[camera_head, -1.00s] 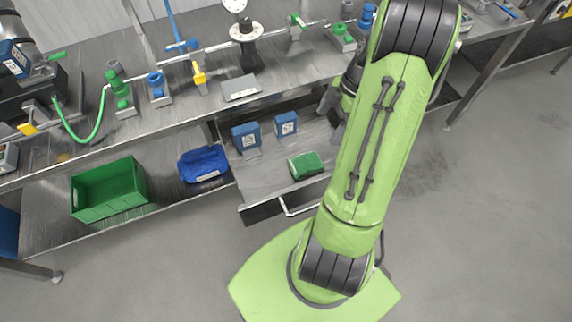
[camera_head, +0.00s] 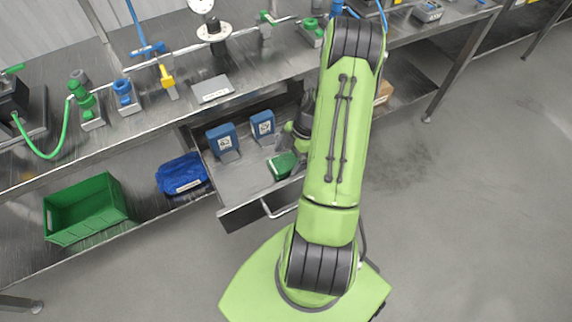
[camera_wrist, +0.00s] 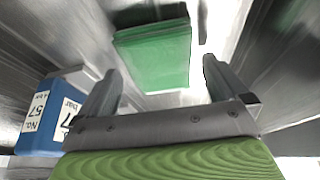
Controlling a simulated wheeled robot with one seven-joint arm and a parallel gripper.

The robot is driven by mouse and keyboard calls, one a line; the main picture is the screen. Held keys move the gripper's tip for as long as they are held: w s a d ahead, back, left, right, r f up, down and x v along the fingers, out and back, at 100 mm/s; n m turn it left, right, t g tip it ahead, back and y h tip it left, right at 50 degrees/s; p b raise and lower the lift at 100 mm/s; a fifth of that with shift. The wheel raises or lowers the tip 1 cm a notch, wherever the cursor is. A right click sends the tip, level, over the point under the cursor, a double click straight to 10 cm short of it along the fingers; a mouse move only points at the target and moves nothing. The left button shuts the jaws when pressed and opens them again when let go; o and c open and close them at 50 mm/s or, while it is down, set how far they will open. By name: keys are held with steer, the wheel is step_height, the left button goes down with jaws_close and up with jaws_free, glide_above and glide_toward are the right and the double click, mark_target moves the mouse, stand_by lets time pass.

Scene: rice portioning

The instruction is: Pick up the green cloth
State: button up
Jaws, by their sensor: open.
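The green cloth (camera_head: 281,165) lies folded in the open drawer (camera_head: 236,190) under the workbench. In the wrist view the cloth (camera_wrist: 155,52) is a flat green block just beyond my open fingers. My gripper (camera_wrist: 155,80) is open and empty, with one finger to each side of the cloth's near end. In the head view my gripper is mostly hidden behind my arm, close to the cloth's right side.
Two blue boxes (camera_head: 222,139) (camera_head: 262,126) stand in the drawer behind the cloth; one box (camera_wrist: 45,125) is close to my left finger. A blue cloth (camera_head: 182,174) and a green crate (camera_head: 86,209) sit on the lower shelf. The bench top (camera_head: 145,125) overhangs the drawer's back.

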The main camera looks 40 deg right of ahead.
mark_target(288, 161)
steer(key=shift+a+f, duration=0.1)
steer(key=shift+f, duration=0.1)
steer(key=shift+f, duration=0.2)
steer(key=c, duration=1.1)
steer(key=shift+o, duration=0.2)
steer(key=shift+r, duration=0.1)
step_height(288, 161, up, 10)
steer(key=p, duration=0.2)
steer(key=shift+p, duration=0.3)
